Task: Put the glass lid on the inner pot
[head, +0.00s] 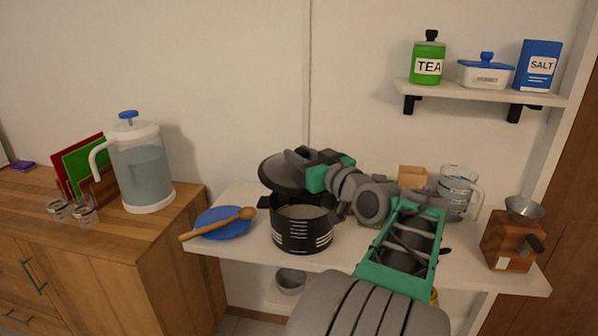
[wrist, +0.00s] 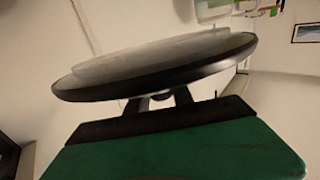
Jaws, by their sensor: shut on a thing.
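The inner pot (head: 302,234) is black with pale stripes and stands on the white shelf, its open top showing a light inside. The lid (head: 277,176) is a dark-rimmed disc held tilted over the pot's back left edge. I cannot tell whether it touches the rim. The lid fills the middle of the wrist view (wrist: 160,75), with a black rim and grey translucent top. My gripper (head: 300,157) is shut on the lid's knob; its fingertips also show below the lid in the wrist view (wrist: 162,99). My arm hides the area right of the pot.
A blue plate (head: 222,226) with a wooden spoon (head: 218,224) lies left of the pot. A measuring jug (head: 457,192) and a wooden grinder (head: 507,240) stand to the right. A water pitcher (head: 142,168) stands on the left cabinet. A higher shelf (head: 480,93) holds tins.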

